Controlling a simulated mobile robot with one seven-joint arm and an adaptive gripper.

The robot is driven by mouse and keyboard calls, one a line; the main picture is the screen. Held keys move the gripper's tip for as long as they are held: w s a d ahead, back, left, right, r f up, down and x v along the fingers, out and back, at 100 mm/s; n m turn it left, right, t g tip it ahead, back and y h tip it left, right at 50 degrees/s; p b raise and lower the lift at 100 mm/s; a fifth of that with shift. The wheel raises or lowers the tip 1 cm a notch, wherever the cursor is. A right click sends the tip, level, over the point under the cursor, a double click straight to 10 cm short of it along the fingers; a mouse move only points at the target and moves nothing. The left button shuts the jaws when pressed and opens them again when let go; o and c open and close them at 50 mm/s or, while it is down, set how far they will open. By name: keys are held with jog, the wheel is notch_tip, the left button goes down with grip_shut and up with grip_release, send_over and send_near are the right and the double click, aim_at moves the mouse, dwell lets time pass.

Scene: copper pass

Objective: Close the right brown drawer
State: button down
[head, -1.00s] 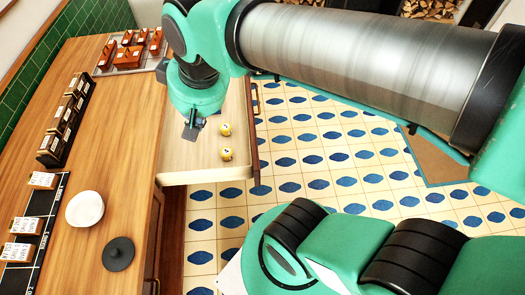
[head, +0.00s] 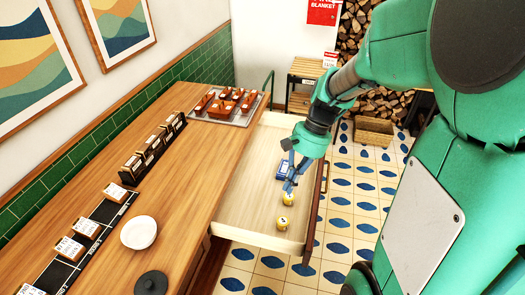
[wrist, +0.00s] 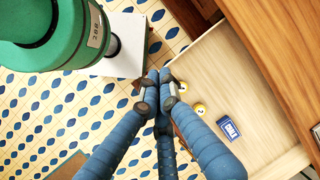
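The brown drawer (head: 244,222) stands pulled out from the wooden counter, with a pale inside and a dark brown front (head: 309,235). It also shows in the wrist view (wrist: 262,88). Inside lie two yellow balls (head: 282,223) and a blue box (head: 282,170), marked as chalk in the wrist view (wrist: 231,128). My gripper (head: 289,188) appears over the drawer's front half, close to the farther ball in the picture. In the wrist view its blue fingers (wrist: 156,82) meet at the tips, with nothing visible between them. They hide part of the drawer front; contact cannot be told.
A small wooden cabinet (head: 300,100) and firewood (head: 385,105) stand behind. Tiled floor (head: 345,215) is clear right of the drawer.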

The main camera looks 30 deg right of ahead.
jog(key=s+d+f+m+t+y, duration=0.25)
jog(key=d+f+m+y, duration=0.55)
jog(key=d+f, duration=0.95)
jog(key=s+d+f+m+t, duration=0.4)
jog(key=s+f+m+t, duration=0.1)
jog(key=f, duration=0.5)
jog(key=s+d+f+m+t, duration=0.4)
jog(key=s+f+m+t, duration=0.1)
jog(key=f, duration=0.5)
jog(key=shift+s+d+f+m+t, duration=0.3)
jog(key=shift+s+d+f+t, duration=0.1)
jog(key=shift+t, duration=0.05)
jog(key=shift+w, duration=0.1)
jog(key=b+x, duration=0.2)
jog(key=x, duration=1.2)
jog(key=shift+a+r, duration=0.15)
jog(key=shift+a, duration=0.05)
